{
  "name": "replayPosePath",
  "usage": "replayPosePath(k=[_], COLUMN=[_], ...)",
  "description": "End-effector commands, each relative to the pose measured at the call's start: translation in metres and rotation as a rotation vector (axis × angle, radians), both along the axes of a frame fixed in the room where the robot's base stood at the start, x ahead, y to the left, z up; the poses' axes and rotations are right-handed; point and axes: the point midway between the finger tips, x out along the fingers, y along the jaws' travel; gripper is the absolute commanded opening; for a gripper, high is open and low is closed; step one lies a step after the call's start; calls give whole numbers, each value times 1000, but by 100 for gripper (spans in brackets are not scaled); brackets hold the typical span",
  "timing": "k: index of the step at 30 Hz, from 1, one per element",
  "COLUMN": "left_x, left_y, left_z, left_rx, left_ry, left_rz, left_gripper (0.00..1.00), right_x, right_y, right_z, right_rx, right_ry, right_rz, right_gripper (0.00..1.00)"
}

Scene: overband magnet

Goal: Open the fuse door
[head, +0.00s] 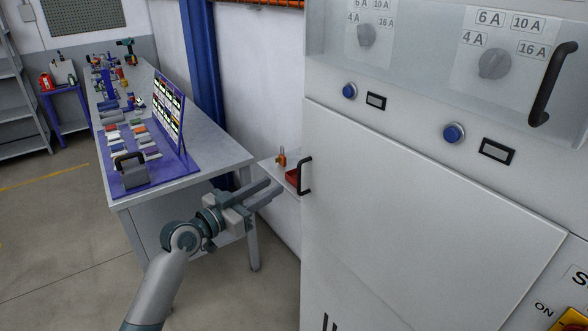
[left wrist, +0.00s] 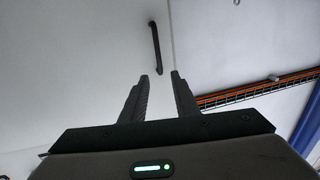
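A large white cabinet door (head: 420,190) fills the right of the head view and looks closed. Its black upright bar handle (head: 305,175) is at the door's left edge. My left gripper (head: 272,189) is to the left of this handle, with its two fingers apart and nothing between them. In the left wrist view a black handle (left wrist: 156,47) lies ahead of the open fingers (left wrist: 160,76), not touching them. My right gripper is not in view. Which door is the fuse door is not labelled in view.
Above the door are a panel with dials (head: 494,64), blue buttons (head: 454,133) and another black handle (head: 552,83). A workbench (head: 200,150) stands left; the floor in front is clear.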

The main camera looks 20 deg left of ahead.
Motion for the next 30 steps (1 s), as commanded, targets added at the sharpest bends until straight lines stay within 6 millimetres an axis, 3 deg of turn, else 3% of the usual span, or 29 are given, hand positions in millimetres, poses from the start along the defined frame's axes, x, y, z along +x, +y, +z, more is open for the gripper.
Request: replayPosePath(k=[9,15,21,30], left_x=[52,76,87,88], left_y=[-27,-39,-44,-45], left_z=[4,2,1,0], left_rx=[-3,-3,-1,0], left_ry=[0,1,0,0], left_rz=[-1,-1,-1,-1], left_gripper=[28,28,28,28], right_x=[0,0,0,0], right_y=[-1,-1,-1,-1], right_z=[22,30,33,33], right_rx=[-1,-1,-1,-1], right_ry=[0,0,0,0], right_rz=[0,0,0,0], right_gripper=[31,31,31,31])
